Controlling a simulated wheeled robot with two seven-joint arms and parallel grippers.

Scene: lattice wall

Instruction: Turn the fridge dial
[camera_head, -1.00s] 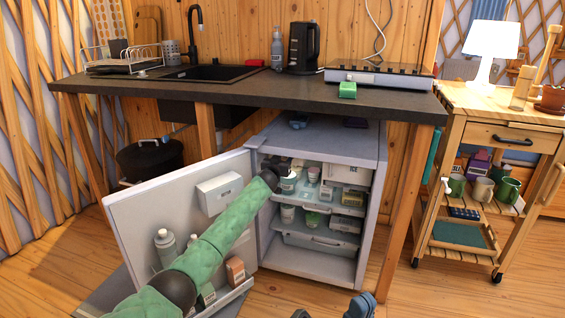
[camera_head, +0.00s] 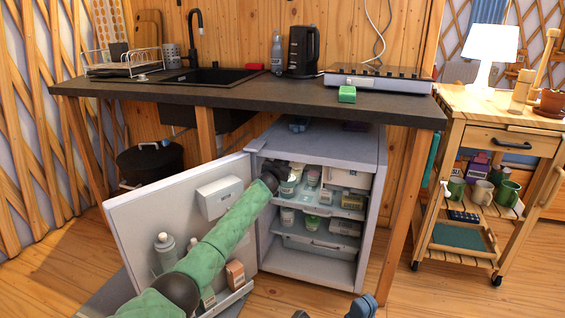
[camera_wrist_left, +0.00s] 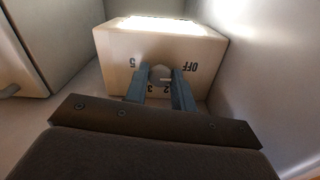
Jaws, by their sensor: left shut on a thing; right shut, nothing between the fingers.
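The fridge (camera_head: 317,268) stands under the counter with its door (camera_head: 130,210) swung open to the left. My left gripper (camera_wrist_left: 161,88) is shut on the dial, one finger on each side. In the head view, my left arm reaches into the upper fridge, and the gripper (camera_head: 283,168) hides the dial. My right gripper (camera_head: 360,307) shows only partly at the bottom edge, shut and empty.
The fridge shelves (camera_head: 345,212) hold several jars and boxes. Bottles and a carton stand in the door rack (camera_head: 235,295), under my left arm. The dark counter (camera_head: 260,95) runs above the fridge. A wooden trolley (camera_head: 480,120) stands at right.

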